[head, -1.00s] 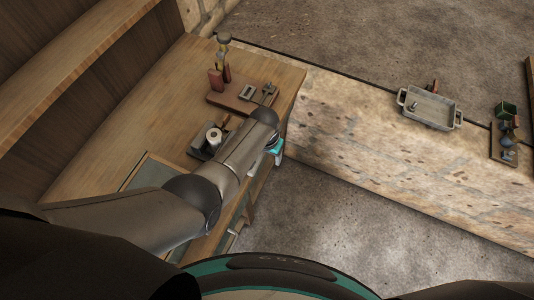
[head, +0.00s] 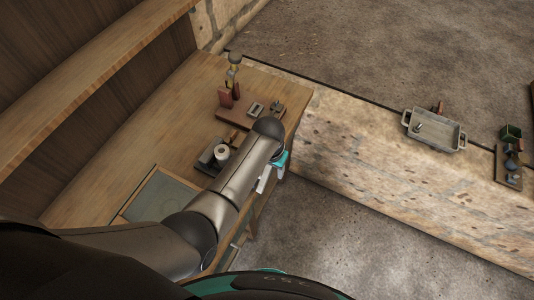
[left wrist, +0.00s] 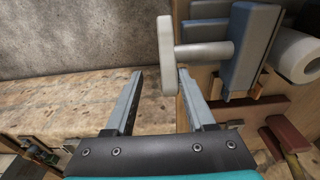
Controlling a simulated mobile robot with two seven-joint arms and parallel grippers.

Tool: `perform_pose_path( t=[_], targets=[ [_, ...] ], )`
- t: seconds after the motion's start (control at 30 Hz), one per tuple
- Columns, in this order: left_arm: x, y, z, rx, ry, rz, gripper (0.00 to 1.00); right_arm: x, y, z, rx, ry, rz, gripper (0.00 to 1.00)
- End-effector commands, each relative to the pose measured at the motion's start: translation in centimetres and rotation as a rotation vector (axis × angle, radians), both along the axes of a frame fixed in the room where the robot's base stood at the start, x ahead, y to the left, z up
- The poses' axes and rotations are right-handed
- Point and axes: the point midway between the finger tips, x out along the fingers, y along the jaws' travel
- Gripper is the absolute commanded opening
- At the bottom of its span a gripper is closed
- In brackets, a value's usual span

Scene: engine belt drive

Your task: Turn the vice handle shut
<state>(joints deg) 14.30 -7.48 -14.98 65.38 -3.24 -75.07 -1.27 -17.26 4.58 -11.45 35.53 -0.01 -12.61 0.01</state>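The vice handle is a pale flat bar (left wrist: 167,55) in the left wrist view. It stands roughly upright on a round grey shaft that runs right to the blue-grey vice (left wrist: 246,45). My left gripper (left wrist: 159,76) is open, with one finger on each side of the bar's lower end in the picture. I see no clear contact, and cannot tell the depth between bar and fingers. In the head view my left forearm hides the vice. A pale piece beside the teal wrist there is too small to name.
A wooden bench (head: 130,150) carries a dark tray with a white roll (head: 221,152) and a red-brown board (head: 236,117) with small parts. A grey metal tray (head: 433,130) stands on the stone-like surface at right. Grey floor (head: 330,220) is clear.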

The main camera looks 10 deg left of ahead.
Motion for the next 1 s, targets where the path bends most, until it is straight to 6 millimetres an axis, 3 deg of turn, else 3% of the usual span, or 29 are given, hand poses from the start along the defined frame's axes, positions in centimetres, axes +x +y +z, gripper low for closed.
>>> perform_pose_path(
  t=[1.0],
  targets=[
    [-1.4, 0.6, 7.0, 0.001, -0.004, -0.001, 0.55, 0.1, 0.0, 0.2, 0.0, -0.001, 0.0, 0.84]
  ],
)
